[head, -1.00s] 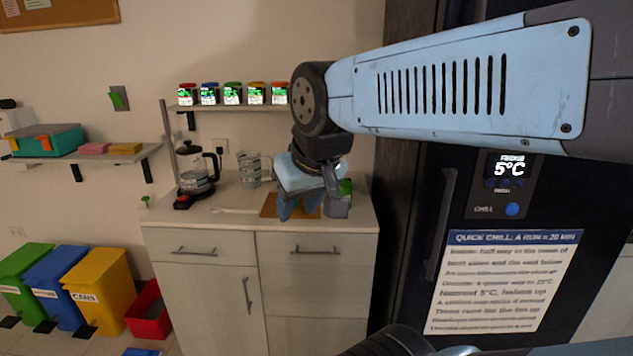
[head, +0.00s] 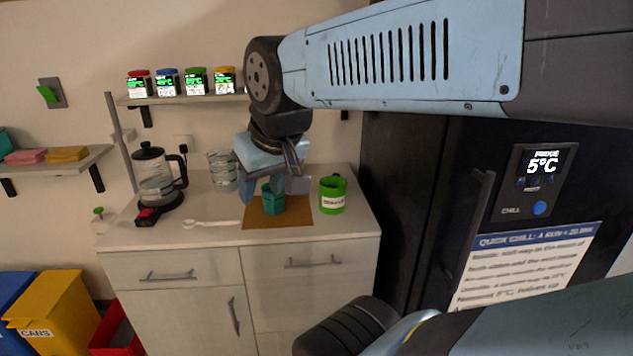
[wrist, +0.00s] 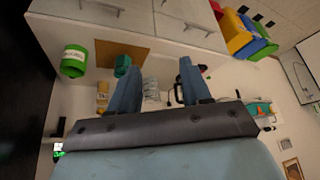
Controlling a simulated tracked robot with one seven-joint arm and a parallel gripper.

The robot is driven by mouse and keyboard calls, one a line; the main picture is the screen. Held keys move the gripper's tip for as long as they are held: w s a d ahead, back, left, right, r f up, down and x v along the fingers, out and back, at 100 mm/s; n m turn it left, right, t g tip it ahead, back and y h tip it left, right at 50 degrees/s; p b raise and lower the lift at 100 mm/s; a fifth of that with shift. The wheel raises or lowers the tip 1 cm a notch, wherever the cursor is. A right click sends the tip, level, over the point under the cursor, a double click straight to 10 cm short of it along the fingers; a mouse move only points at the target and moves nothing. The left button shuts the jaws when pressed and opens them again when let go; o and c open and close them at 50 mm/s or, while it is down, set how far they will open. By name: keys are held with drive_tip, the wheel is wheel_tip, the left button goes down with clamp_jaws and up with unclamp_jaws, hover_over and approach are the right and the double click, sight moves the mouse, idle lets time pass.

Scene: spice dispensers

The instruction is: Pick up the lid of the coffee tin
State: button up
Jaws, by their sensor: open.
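My gripper (head: 274,182) is open and empty, over the back part of the counter. In the wrist view its two fingers (wrist: 160,72) stand wide apart with nothing between them. No tin in view can be read as coffee. A row of tins (head: 196,82) with red, blue, green and yellow tops stands on the wall shelf, above and left of my gripper. A green container (head: 333,196) with a white label stands upright on the counter, right of my gripper; it also shows in the wrist view (wrist: 74,62). Its label is too small to read surely.
A teal cup (head: 272,199) stands on a brown mat (head: 290,217), close to my fingers. The dark fridge (head: 425,190) bounds the right.

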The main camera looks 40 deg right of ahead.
drive_tip(key=shift+o, duration=0.8)
drive_tip(key=shift+w+d, duration=0.1)
drive_tip(key=shift+w, duration=0.1)
drive_tip(key=shift+o, duration=0.4)
drive_tip(key=w+d+n+g+h, duration=0.2)
drive_tip(key=w+d, duration=0.5)
drive_tip(key=w, duration=0.3)
drive_tip(key=shift+w+d+f+n, duration=0.15)
drive_tip(key=shift+d+f+n, duration=0.05)
drive_tip(key=shift+d+n, duration=0.15)
drive_tip(key=w+d+f+n+g+h, duration=0.2)
drive_tip(key=w+d+f+n+g, duration=0.15)
drive_tip(key=w+d, duration=0.55)
drive_tip(key=n+g+h, duration=0.4)
drive_tip(key=n+h, duration=0.5)
approach(337, 174)
drive_tip(key=x, duration=0.6)
drive_tip(key=shift+w+d+r, duration=0.1)
drive_tip(key=shift+w+d, duration=0.15)
drive_tip(key=shift+d, duration=0.05)
drive_tip(key=d+f, duration=0.1)
drive_tip(key=s+d+f, duration=0.1)
drive_tip(key=d, duration=0.1)
drive_tip(key=shift+s+d+f, duration=0.1)
drive_tip(key=shift+s+f, duration=0.1)
drive_tip(key=shift+f, duration=0.05)
drive_tip(key=shift+s+d+f, duration=0.1)
drive_tip(key=shift+d+f, duration=0.05)
drive_tip(key=shift+d, duration=0.3)
drive_tip(key=c, duration=1.1)
